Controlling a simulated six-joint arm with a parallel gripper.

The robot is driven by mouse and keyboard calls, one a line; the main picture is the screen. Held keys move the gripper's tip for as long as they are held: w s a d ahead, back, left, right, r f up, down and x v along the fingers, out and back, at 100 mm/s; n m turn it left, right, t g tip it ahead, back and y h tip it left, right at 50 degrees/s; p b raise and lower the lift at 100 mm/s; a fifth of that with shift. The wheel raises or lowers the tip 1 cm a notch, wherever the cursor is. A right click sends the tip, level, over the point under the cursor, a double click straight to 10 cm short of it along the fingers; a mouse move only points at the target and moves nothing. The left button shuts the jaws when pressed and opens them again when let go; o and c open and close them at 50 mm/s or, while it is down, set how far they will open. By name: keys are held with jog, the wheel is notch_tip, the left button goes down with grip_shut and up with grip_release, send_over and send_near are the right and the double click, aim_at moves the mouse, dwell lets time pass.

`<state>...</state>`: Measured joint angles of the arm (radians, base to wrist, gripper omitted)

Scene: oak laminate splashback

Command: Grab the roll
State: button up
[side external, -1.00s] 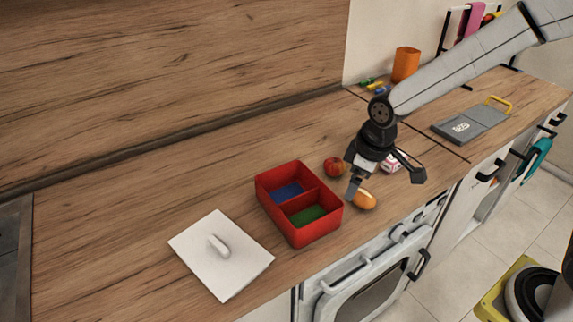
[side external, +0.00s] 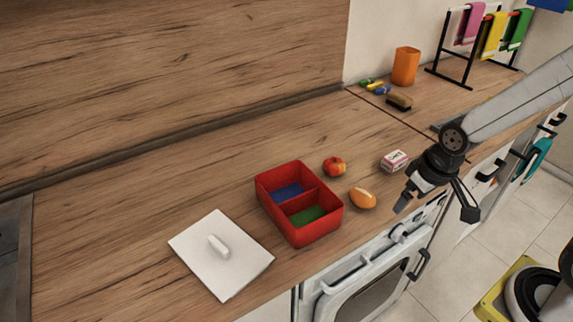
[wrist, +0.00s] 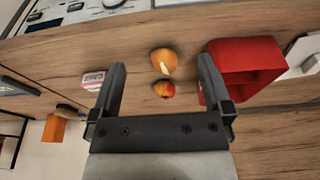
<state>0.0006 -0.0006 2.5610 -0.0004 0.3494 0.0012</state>
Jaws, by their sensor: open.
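The roll (side external: 362,198) is an orange-brown bun with a pale streak. It lies on the wooden counter near the front edge, right of the red divided box. In the wrist view the roll (wrist: 163,60) shows between my open fingers, farther out than their tips. My gripper (side external: 434,202) is open and empty, to the right of the roll and apart from it, near the counter's front edge. It also shows in the wrist view (wrist: 162,72).
A red apple (side external: 334,166) sits just behind the roll. The red box (side external: 264,196) stands to the left, with a white lid (side external: 220,270) beyond it. A small white-and-red carton (side external: 394,161) lies behind my gripper. An orange cup (side external: 405,66) stands at the back.

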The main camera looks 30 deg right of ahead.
dwell(0.6)
jog(key=m+t+y, duration=0.8)
jog(key=m+y, duration=0.1)
jog(key=m, duration=2)
send_near(362, 198)
jog(key=shift+w+d+f, duration=0.3)
jog(key=shift+w+f, duration=0.5)
jog(key=shift+x, duration=1.3)
jog(key=shift+a, duration=0.1)
